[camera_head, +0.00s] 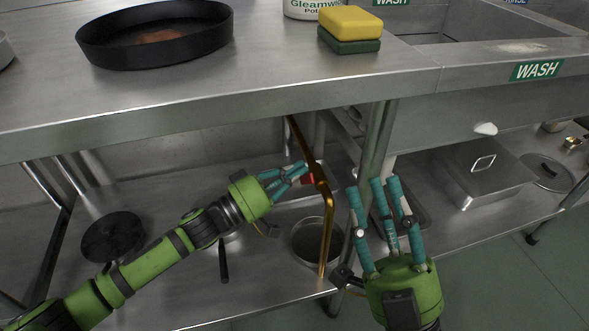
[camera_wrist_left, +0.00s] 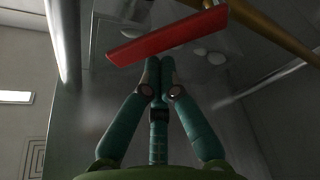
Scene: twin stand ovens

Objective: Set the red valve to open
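The red valve handle (camera_head: 309,179) sits on a brass pipe (camera_head: 328,215) under the counter, partly hidden in the head view. In the left wrist view, the red handle (camera_wrist_left: 168,38) is a flat bar lying across the line of the brass pipe (camera_wrist_left: 272,34). My left gripper (camera_head: 303,170) is at the handle's left side. Its fingertips (camera_wrist_left: 160,66) come together just below the bar, with nothing seen between them; whether they touch it I cannot tell. My right gripper (camera_head: 377,188) is open and empty, right of the pipe, with its fingers spread upward.
The steel counter edge (camera_head: 230,112) overhangs my left gripper. A counter leg (camera_head: 376,140) stands behind my right gripper. A pot (camera_head: 306,236) sits by the pipe on the lower shelf. A black pan (camera_head: 155,35) and a yellow sponge (camera_head: 350,21) are on top.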

